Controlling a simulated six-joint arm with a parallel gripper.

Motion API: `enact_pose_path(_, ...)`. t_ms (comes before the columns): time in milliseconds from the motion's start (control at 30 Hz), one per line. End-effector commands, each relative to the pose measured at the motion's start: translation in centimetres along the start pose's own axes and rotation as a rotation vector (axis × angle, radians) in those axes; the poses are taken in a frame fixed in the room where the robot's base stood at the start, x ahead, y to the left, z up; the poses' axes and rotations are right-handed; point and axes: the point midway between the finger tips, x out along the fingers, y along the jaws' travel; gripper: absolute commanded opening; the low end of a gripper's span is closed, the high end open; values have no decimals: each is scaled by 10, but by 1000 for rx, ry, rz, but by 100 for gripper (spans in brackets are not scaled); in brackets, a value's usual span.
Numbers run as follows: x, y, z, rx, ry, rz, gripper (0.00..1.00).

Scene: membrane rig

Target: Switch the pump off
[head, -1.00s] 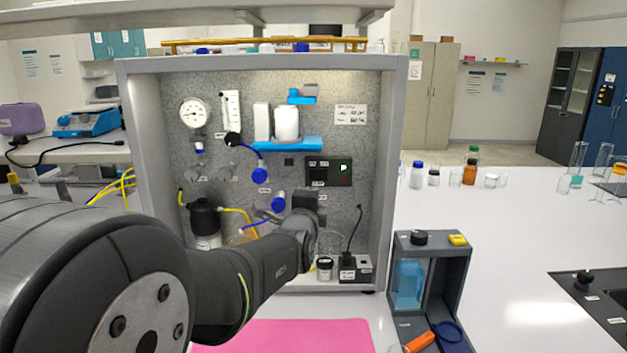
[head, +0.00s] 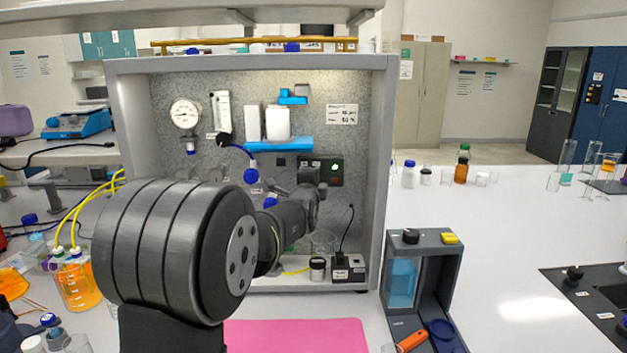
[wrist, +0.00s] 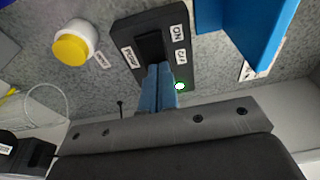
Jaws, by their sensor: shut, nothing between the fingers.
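The pump switch panel (head: 336,170) is a black plate on the grey back wall of the rig, partly hidden by my arm in the head view. In the wrist view the switch panel (wrist: 128,30) carries a PUMP label, ON and OFF labels and a dark rocker (wrist: 149,44). A green light (wrist: 180,86) is lit at its edge. My gripper (wrist: 158,72) is shut and empty, its blue fingertips over the rocker end of the panel. They cover part of it, and I cannot tell whether they touch the rocker. The rocker's tilt is unclear.
A blue shelf (head: 278,144) with white containers is close above the panel; it also shows at the right of the wrist view (wrist: 262,30). A yellow-capped knob (wrist: 72,48) sits beside the panel. The rig's right side wall (head: 381,180) is near.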

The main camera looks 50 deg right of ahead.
Motion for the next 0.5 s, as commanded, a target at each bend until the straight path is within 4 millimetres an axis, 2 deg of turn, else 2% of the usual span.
enact_pose_path(233, 1, 0, 0, 0, 0, 0, 0)
enact_pose_path(500, 18, 0, -11, -1, 1, -1, 0)
